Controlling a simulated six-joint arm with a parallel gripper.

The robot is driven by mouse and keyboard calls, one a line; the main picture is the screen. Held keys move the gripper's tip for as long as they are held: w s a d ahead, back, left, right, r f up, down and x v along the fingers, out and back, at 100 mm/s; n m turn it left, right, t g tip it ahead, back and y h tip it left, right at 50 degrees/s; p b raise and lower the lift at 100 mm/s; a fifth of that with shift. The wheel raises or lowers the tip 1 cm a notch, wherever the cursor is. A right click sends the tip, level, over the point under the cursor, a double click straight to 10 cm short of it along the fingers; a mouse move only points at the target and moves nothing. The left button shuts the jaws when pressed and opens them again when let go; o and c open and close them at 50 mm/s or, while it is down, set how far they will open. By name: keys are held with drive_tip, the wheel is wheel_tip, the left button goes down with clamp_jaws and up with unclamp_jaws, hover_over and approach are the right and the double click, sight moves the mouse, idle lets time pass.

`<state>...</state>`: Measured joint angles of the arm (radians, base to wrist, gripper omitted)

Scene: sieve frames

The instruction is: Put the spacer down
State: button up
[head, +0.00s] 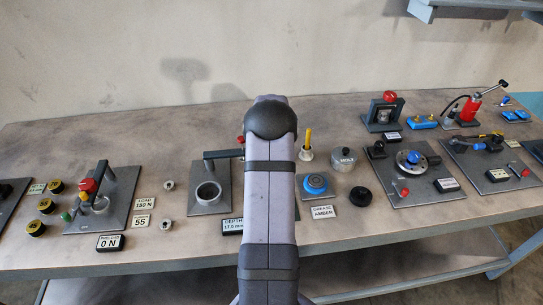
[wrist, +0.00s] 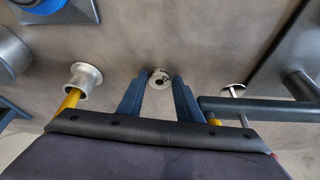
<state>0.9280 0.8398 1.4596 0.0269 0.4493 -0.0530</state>
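The spacer (wrist: 160,78) is a small round metal piece with a ridged rim and dark marks on its face. In the wrist view it sits between the two blue fingertips of my gripper (wrist: 160,80). The fingers close in on both its sides, and it looks gripped. How far it is above the grey table (wrist: 115,50) is hard to tell. In the head view my own arm hides the gripper and the spacer.
A yellow-handled tool with a flanged metal foot (wrist: 83,76) is at left in the wrist view. The dark bar of the depth station (wrist: 255,105) is at right. In the head view, a blue round container (head: 316,184) and a black knob (head: 360,196) stand right of my arm.

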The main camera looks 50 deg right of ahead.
drive_tip(key=shift+r, duration=0.1)
drive_tip(key=shift+s+a+r, duration=0.1)
drive_tip(key=shift+r, duration=0.6)
drive_tip(key=b+v, duration=0.3)
drive_tip(key=v, duration=0.7)
drive_tip(key=shift+s+a+r, duration=0.15)
drive_tip(key=shift+a+r, duration=0.1)
drive_tip(key=shift+r, duration=0.05)
drive_tip(key=w+a+f+n+y, duration=0.15)
drive_tip(key=w+a, duration=0.25)
drive_tip(key=a, duration=0.9)
drive_tip(key=s+a+f+n+y, duration=0.1)
drive_tip(key=s+a+n, duration=0.2)
drive_tip(key=a, duration=0.8)
drive_tip(key=s+a+f+n+g, duration=0.1)
drive_tip(key=s+a+f+n, duration=0.1)
drive_tip(key=a, duration=1)
drive_tip(key=shift+s+a+n+g+y, duration=0.15)
drive_tip(key=shift+s+n+g+y, duration=0.2)
drive_tip(key=shift+s+n, duration=0.3)
drive_tip(key=s+a, duration=0.2)
drive_tip(key=s+a+f+n, duration=0.1)
drive_tip(key=s+a, duration=0.1)
drive_tip(key=s, duration=0.1)
drive_tip(key=s+a+f+n+g, duration=0.1)
drive_tip(key=s+a, duration=0.2)
drive_tip(key=shift+s+f, duration=0.1)
drive_tip(key=shift+s, duration=0.15)
drive_tip(key=shift+c, duration=0.4)
